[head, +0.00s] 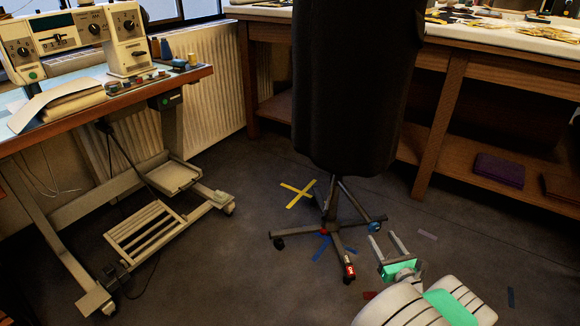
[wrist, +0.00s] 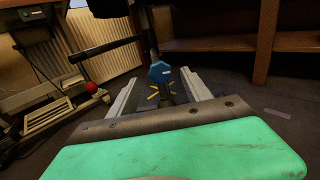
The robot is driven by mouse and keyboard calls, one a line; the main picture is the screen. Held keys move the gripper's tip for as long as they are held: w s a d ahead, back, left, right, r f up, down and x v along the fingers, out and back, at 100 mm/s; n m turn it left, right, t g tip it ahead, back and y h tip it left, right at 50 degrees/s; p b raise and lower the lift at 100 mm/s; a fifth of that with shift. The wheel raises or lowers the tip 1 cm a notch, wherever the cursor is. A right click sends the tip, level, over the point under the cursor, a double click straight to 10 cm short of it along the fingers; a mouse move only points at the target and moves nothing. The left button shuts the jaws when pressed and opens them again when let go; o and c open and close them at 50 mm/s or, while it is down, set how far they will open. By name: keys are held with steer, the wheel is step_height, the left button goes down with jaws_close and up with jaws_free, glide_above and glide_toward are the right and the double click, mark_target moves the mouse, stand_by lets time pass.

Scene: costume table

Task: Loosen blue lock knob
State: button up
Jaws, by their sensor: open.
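In the wrist view the blue knob (wrist: 160,72) has a pale mark and shows ahead, between the tips of my fingers. My gripper (head: 385,235) is open and empty, low over the floor, with its fingertips close to the knob. Whether they touch it I cannot tell. A red knob (head: 350,271) is on another leg of the stand, left of my gripper; it also shows in the wrist view (wrist: 91,87).
A sewing-machine table (head: 100,115) with a metal frame and treadle (head: 145,231) stands at the left. A wooden workbench (head: 440,125) with a low shelf runs along the back right. Yellow crossed tape (head: 300,194) marks the floor. The floor right of my gripper is mostly clear.

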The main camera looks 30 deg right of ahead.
steer(key=w+a+r+n+g+y+p, duration=0.3)
steer(key=w+a+r+n+y+p, duration=0.4)
steer(key=w+a+r+n+p, duration=0.5)
steer(key=w+a+r+n+g+y+p, duration=0.1)
steer(key=w+a+r+n+g+p, duration=0.1)
steer(key=r, duration=0.5)
steer(key=w+a+r+n+g+y+p, duration=0.1)
steer(key=w+a+r+n+g+p, duration=0.2)
steer(key=a+r+n+p, duration=0.3)
steer(key=w+a+r+n, duration=0.1)
steer(key=a+r+n, duration=0.1)
steer(key=a, duration=0.1)
steer(key=shift+w+a+n, duration=0.15)
steer(key=shift+n, duration=0.25)
steer(key=shift+r, duration=0.1)
